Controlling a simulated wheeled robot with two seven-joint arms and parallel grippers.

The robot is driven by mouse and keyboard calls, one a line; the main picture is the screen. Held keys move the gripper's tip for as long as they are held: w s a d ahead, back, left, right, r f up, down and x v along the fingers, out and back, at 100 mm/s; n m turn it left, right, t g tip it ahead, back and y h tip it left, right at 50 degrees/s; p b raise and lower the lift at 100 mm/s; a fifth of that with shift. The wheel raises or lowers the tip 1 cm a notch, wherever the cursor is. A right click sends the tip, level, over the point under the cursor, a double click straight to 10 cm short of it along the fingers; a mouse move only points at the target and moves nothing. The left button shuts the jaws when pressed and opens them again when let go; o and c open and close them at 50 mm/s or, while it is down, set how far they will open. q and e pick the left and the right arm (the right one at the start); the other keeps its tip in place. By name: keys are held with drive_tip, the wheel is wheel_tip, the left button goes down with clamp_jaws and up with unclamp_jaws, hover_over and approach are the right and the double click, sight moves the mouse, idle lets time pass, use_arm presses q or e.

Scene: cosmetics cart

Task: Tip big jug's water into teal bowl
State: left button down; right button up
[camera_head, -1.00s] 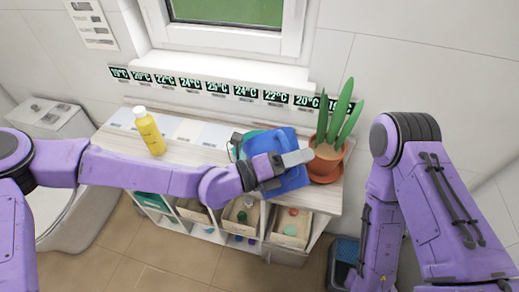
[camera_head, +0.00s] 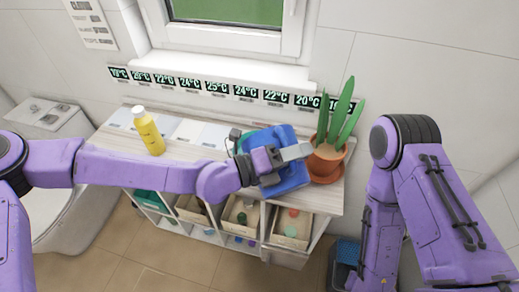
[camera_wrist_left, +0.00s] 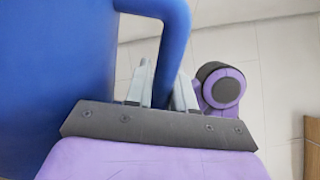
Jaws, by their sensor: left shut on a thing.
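The big blue jug (camera_head: 292,178) is over the right part of the cart top in the head view and appears tilted. My left gripper (camera_head: 284,155) is in front of it, shut on its handle. In the left wrist view the jug's blue body (camera_wrist_left: 60,70) fills the left side, and its handle (camera_wrist_left: 174,50) passes between the fingers (camera_wrist_left: 165,92). A teal rim, likely the teal bowl (camera_head: 241,143), shows just left of the jug; most of it is hidden. Whether water is flowing cannot be seen. My right arm shows at the right, but its gripper does not.
A potted plant (camera_head: 327,160) stands close to the right of the jug. A yellow bottle (camera_head: 149,133) stands on the left of the cart top (camera_head: 190,152). Bins with small items (camera_head: 291,228) sit on the shelf below. A window wall is behind.

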use_arm(q)
drive_tip(key=shift+w+a+r+n+b, duration=0.2)
drive_tip(key=shift+w+n+b, duration=0.1)
drive_tip(key=shift+w+b, duration=0.1)
drive_tip(key=shift+w+a+r+n, duration=0.1)
drive_tip(key=shift+w+r+n, duration=0.2)
drive_tip(key=shift+w, duration=0.3)
